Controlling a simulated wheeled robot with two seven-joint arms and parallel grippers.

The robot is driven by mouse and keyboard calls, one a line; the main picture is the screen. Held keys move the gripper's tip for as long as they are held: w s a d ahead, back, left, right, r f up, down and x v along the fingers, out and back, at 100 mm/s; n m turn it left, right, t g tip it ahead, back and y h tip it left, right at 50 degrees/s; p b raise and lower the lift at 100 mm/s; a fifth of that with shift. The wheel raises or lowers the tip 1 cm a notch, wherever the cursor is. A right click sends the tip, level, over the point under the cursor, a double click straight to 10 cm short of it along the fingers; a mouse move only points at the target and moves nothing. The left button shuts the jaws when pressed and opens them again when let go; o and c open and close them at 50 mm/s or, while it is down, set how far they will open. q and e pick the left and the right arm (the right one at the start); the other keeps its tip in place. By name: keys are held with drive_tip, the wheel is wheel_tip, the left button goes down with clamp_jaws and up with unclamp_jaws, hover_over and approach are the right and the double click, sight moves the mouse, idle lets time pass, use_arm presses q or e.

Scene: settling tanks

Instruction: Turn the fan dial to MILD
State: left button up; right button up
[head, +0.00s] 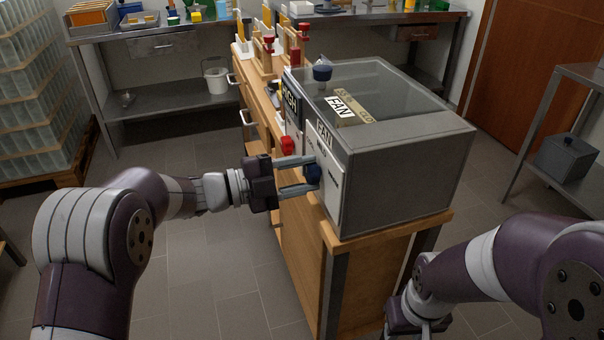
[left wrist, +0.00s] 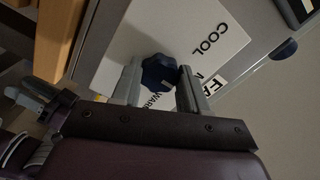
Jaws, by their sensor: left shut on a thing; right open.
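The fan dial is a dark blue lobed knob (head: 313,174) on the white front panel (head: 328,196) of a grey box labelled FAN. My left gripper (head: 300,174) reaches it from the left, with its fingers on either side of the knob. In the left wrist view the knob (left wrist: 158,72) sits between the fingertips (left wrist: 157,80), and the panel (left wrist: 205,40) reads COOL, with other words partly hidden by the fingers. I cannot read the dial's setting or see the word MILD. My right gripper (head: 416,318) is low at the bottom right, away from the box, its fingers mostly hidden.
The grey fan box (head: 405,180) stands on a wooden bench (head: 360,260). A red knob (head: 287,146) is just beyond my left gripper, and a blue knob (head: 322,70) is on top. A shelf (head: 565,150) stands at the right.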

use_arm(q)
drive_tip(key=o, duration=1.1)
drive_tip(key=shift+c, duration=0.2)
drive_tip(key=v, duration=1.2)
drive_tip(key=shift+a+p, duration=0.35)
drive_tip(key=shift+p, duration=0.05)
drive_tip(key=shift+s, duration=0.1)
